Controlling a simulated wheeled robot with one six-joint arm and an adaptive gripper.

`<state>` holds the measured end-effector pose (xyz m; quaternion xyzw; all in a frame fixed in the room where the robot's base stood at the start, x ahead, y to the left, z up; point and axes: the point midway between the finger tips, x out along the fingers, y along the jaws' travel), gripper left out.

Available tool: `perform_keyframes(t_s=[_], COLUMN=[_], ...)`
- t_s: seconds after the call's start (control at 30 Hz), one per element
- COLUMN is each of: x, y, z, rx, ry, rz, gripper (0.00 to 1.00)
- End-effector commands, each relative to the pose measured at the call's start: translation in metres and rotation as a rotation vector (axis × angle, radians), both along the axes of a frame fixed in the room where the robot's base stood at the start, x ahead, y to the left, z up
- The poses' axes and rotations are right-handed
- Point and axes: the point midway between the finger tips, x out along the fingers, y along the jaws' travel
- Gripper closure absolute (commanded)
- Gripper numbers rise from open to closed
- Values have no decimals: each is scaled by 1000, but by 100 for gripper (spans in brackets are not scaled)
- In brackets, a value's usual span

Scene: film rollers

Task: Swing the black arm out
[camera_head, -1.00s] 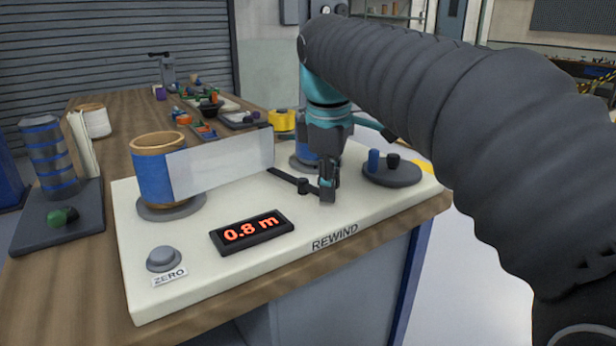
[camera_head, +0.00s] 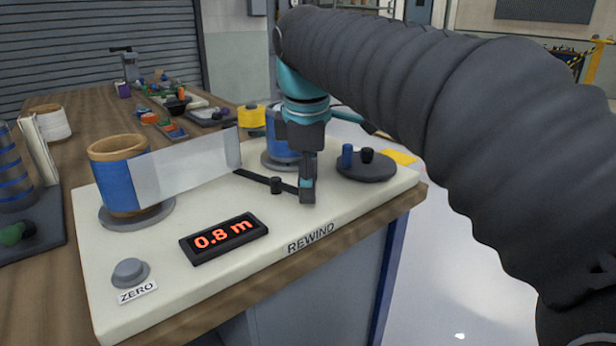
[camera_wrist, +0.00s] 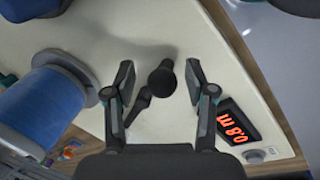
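The black arm (camera_head: 252,177) is a flat bar lying on the cream rewind panel, with a short black knob (camera_head: 276,185) on it. Its left end reaches the foot of the pale film strip (camera_head: 185,170); its right end runs behind my gripper (camera_head: 307,198). In the wrist view my gripper (camera_wrist: 160,82) points down at the panel with its fingers spread. An upright black peg (camera_wrist: 163,78) stands between the fingertips, with a gap on each side. Another dark part (camera_wrist: 142,100) shows beside the peg. In the head view the peg is hidden by my gripper.
A blue-wound roll (camera_head: 120,185) holds the film at left; a second blue roll (camera_head: 284,135) stands behind my gripper. A grey crank disc (camera_head: 366,166) with blue and black knobs is at right. The display (camera_head: 224,238) reads 0.8 m; the ZERO button (camera_head: 130,271) is at front left.

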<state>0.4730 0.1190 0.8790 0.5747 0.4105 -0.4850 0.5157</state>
Motion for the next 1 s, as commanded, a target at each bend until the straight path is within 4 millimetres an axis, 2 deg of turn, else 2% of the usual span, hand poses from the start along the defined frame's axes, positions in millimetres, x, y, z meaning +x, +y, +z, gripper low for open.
perform_keyframes(t_s=[0.2, 0.33, 0.7, 0.9, 1.0], x=[-1, -2, -14, -19, -21], y=[1, 1, 2, 2, 3], z=[1, 11, 79, 106, 113], rx=[2, 2, 2, 1, 1], ry=[1, 0, -1, -2, 0], rz=[1, 0, -2, -3, -2], gripper=[45, 45, 45, 45, 45])
